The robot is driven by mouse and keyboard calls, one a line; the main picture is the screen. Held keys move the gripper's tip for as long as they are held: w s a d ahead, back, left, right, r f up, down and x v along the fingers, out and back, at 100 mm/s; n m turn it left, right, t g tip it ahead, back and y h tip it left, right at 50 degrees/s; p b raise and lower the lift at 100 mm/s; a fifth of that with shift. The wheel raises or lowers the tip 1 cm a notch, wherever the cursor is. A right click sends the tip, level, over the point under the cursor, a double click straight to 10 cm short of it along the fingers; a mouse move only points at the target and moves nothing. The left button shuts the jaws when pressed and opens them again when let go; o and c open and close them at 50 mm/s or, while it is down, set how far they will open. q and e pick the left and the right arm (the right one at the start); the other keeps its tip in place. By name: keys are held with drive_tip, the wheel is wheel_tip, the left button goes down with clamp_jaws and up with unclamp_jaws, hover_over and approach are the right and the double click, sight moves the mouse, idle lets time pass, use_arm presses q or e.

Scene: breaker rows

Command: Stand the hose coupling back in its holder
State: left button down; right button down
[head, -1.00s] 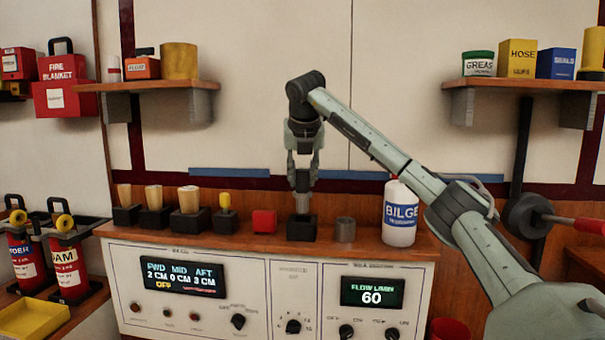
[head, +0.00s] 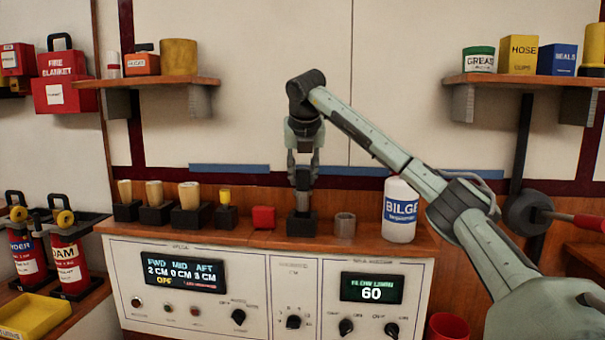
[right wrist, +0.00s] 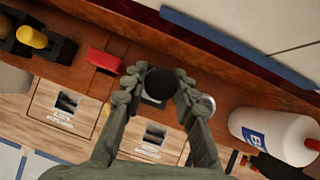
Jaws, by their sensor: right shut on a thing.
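My right gripper (head: 303,180) is shut on a dark grey cylinder, which I take to be the hose coupling (head: 302,202). The coupling is upright, with its lower end at the black block holder (head: 301,226) on the wooden counter. The holder hides that end, so I cannot tell how deep it sits. In the right wrist view the coupling's dark round top (right wrist: 160,84) shows between the fingertips (right wrist: 158,90), with part of the holder below it. My left gripper is not in view.
A red block (head: 263,217) stands left of the holder, and a grey ring-shaped piece (head: 345,226) stands right of it. A white BILGE bottle (head: 400,212) is further right. Shelves flank the arm above.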

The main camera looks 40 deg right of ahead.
sight(303, 187)
drive_tip(key=shift+f+b, duration=1.55)
drive_tip(key=shift+f, duration=1)
drive_tip(key=c, duration=1.1)
unclamp_jaws()
drive_tip(key=v, duration=1.2)
